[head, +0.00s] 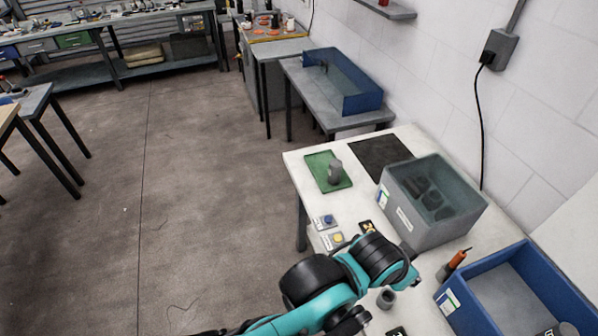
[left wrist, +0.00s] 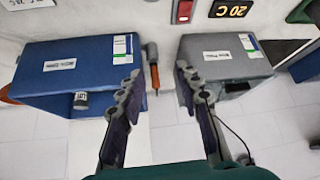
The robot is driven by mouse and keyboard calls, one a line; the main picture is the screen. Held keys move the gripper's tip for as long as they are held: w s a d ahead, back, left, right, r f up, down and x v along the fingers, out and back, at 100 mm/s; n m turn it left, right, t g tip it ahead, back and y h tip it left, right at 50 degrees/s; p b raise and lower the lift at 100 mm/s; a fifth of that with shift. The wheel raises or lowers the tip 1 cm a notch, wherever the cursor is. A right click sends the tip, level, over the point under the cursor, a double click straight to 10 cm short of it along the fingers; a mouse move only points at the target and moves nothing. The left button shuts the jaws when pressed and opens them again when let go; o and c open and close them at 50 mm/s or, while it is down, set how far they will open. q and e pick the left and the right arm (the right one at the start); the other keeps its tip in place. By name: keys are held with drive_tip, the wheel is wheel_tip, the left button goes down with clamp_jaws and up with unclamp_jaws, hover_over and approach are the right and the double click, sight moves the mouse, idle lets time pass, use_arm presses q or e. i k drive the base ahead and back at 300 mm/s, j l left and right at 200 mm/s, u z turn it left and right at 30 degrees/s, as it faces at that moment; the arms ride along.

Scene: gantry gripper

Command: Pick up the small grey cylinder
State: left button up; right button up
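In the head view a grey cylinder (head: 335,172) stands upright on a green mat (head: 316,168) at the table's far left corner. A shorter grey cylindrical piece (head: 386,298) with a dark top is near the front, just below my left wrist. I cannot tell which is the task's cylinder. My left gripper (left wrist: 160,74) is open in the left wrist view, with nothing between its fingers. In the head view its fingers are hidden behind my teal arm, to the right of and nearer than the green mat. My right gripper is not in view.
A grey bin (head: 405,219) with dark contents and a blue bin (head: 448,303) stand on the table. A dark mat (head: 380,154) lies behind. Blue-button (head: 325,221) and yellow-button (head: 336,239) boxes sit at the left edge.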

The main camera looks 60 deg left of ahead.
sight(335, 168)
drive_tip(key=u, duration=0.4)
drive_tip(key=j+u, duration=0.15)
drive_tip(key=u, duration=0.65)
drive_tip(key=j+u, duration=0.1)
drive_tip(key=u, duration=0.3)
drive_tip(key=i+j, duration=0.55)
drive_tip(key=i+j+z, duration=0.1)
drive_tip(key=z, duration=0.3)
drive_tip(key=i+j+z, duration=0.1)
drive_tip(key=j+z, duration=0.25)
drive_tip(key=i+j+z, duration=0.1)
drive_tip(key=z, duration=0.3)
drive_tip(key=j+z, duration=0.2)
drive_tip(key=z, duration=0.5)
